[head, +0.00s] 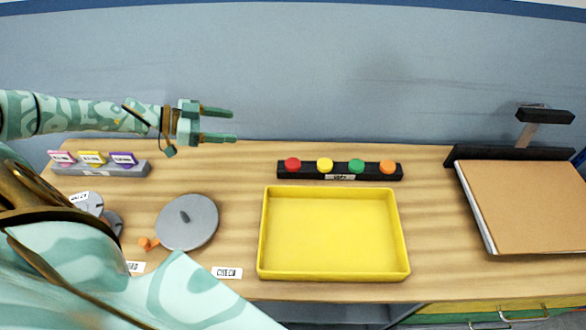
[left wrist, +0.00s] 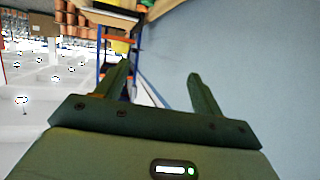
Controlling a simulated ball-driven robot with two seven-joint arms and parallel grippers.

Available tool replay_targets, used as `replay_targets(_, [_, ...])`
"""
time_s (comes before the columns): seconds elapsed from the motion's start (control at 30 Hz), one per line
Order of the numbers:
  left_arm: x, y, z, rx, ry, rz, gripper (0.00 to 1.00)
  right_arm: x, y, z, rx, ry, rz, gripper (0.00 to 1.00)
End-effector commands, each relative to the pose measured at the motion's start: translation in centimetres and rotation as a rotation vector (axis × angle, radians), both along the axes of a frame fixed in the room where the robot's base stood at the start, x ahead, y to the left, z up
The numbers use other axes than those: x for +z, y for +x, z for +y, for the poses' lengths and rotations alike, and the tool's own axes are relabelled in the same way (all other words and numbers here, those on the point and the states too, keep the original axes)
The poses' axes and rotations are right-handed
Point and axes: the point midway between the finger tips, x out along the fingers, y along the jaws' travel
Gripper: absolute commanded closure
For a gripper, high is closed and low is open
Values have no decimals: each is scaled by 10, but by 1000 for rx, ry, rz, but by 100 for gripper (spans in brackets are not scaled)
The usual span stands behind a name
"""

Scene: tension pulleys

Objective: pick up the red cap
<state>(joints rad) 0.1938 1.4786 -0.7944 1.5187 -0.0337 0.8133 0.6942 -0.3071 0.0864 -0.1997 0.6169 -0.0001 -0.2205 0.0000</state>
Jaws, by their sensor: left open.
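The red cap (head: 292,164) sits at the left end of a black rack (head: 340,171) near the back of the table. Yellow (head: 324,165), green (head: 356,166) and orange (head: 387,167) caps stand to its right in the same rack. My left gripper (head: 219,125) is open and empty, up and to the left of the red cap and apart from it. In the left wrist view its two fingers (left wrist: 160,85) are spread with nothing between them. The red cap is not visible in that view. My right gripper is not in view.
A yellow tray (head: 263,235) lies in front of the rack. A grey disc (head: 187,222) is at its left, and a grey block with coloured tags (head: 100,168) is farther left. Bare wood lies between tray and board.

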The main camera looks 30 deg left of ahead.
Motion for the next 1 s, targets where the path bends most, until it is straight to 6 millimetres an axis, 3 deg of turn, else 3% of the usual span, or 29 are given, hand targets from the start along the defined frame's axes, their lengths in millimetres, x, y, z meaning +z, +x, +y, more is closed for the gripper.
replay_targets(0.03, [-28, 1, 0, -1, 0, 13, 32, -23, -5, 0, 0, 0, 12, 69])
replay_targets(0.3, [-105, 3, -1, -1, 0, 54, 32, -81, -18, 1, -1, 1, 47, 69])
replay_targets(0.47, [-118, 9, -7, -2, -3, 59, 32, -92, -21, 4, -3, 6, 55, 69])
replay_targets(0.8, [-146, 61, -57, -3, -3, 55, 32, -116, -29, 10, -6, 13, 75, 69])
replay_targets(1.0, [-153, 77, -71, 0, 0, 57, 32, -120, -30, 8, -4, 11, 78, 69])
